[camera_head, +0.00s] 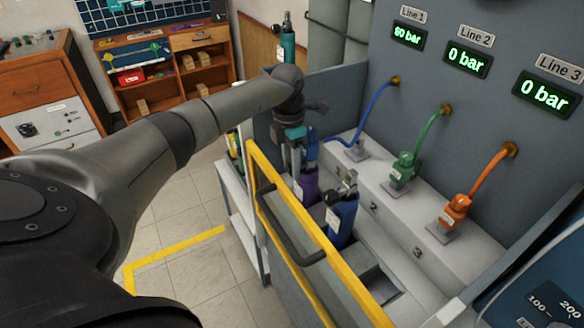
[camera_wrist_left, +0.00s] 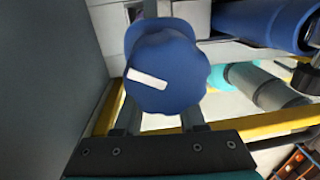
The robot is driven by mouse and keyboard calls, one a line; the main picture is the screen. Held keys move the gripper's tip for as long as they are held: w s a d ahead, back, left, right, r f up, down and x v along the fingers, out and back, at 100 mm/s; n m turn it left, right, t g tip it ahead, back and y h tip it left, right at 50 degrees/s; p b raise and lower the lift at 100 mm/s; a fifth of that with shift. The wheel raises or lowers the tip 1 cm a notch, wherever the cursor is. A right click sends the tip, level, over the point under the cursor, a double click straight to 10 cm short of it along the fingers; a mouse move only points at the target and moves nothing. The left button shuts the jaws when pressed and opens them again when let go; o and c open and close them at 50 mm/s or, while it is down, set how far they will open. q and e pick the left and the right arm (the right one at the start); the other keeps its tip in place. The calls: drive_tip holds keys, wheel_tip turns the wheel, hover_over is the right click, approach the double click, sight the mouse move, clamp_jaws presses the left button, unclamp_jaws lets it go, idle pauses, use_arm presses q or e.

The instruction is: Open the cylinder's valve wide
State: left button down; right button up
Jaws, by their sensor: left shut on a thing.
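A blue round knob (camera_wrist_left: 166,72) with a white bar mark sits between the two fingers of my left gripper (camera_wrist_left: 162,118) in the left wrist view. The gripper is shut on it. In the head view my left gripper (camera_head: 296,158) points down over the row of gas cylinders, beside a blue cylinder part (camera_head: 312,146) that it partly hides. A purple cylinder (camera_head: 306,186) and a dark blue cylinder (camera_head: 341,218) with a valve on top stand nearer in the row. The Line 1 display (camera_head: 408,37) reads 60 bar. My right gripper is out of view.
The Line 2 display (camera_head: 468,59) and Line 3 display (camera_head: 546,95) read 0 bar. Blue (camera_head: 376,112), green (camera_head: 430,127) and orange (camera_head: 487,172) hoses run from the panel. A yellow rail (camera_head: 330,252) borders the cylinder rack. A wooden shelf (camera_head: 165,70) stands at the back.

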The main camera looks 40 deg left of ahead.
use_arm(q)
drive_tip(key=shift+a+f+g+h+b, duration=0.15)
drive_tip(key=shift+g+h+b, duration=0.1)
drive_tip(key=shift+h+b, duration=0.4)
drive_tip(key=shift+a+f+g+h+b, duration=0.1)
drive_tip(key=shift+g+h+b, duration=0.15)
drive_tip(key=shift+h+b, duration=0.4)
drive_tip(key=shift+r+b, duration=0.2)
drive_tip(key=shift+b, duration=0.25)
drive_tip(key=shift+w, duration=0.1)
drive_tip(key=shift+c, duration=2.4)
unclamp_jaws()
drive_tip(key=shift+r, duration=0.15)
drive_tip(key=s+v, duration=0.1)
drive_tip(key=v, duration=0.6)
drive_tip(key=shift+w, duration=0.55)
drive_tip(key=shift+r, duration=0.15)
